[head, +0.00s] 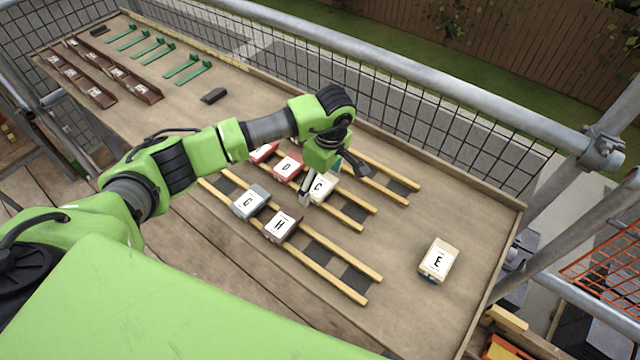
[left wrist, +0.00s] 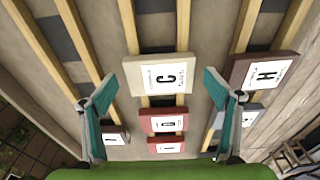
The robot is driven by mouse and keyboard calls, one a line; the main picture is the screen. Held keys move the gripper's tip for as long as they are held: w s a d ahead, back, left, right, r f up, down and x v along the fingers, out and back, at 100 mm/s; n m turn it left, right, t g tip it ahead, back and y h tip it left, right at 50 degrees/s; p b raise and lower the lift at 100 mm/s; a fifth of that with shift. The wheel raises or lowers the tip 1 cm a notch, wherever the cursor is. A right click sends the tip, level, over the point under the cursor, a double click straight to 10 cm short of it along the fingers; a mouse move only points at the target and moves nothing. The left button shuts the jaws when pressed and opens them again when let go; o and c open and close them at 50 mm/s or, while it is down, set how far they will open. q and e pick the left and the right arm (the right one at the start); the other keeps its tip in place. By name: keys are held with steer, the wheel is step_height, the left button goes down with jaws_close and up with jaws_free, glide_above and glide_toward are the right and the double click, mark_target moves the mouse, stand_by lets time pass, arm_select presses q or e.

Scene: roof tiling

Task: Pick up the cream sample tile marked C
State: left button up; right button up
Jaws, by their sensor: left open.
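The cream tile marked C (head: 321,188) lies on the middle pair of wooden battens, partly hidden by my left gripper in the head view. In the left wrist view the C tile (left wrist: 149,76) lies flat, its white label facing up. My left gripper (head: 333,185) is over it from above, open and empty. In the left wrist view its teal-padded fingers (left wrist: 161,100) stand wide apart, to either side of the tile's column, with a gap on both sides. My right gripper is in neither view.
The dark brown H tile (head: 282,226) and grey G tile (head: 250,202) lie on the near battens. The red D tile (head: 287,166) is close behind C. A cream E tile (head: 438,260) sits alone at the right. Brown racks (head: 85,82) and green brackets (head: 150,50) stand far left.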

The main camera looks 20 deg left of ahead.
arm_select(q)
steer(key=c, duration=1.3)
steer(key=shift+r, duration=0.15)
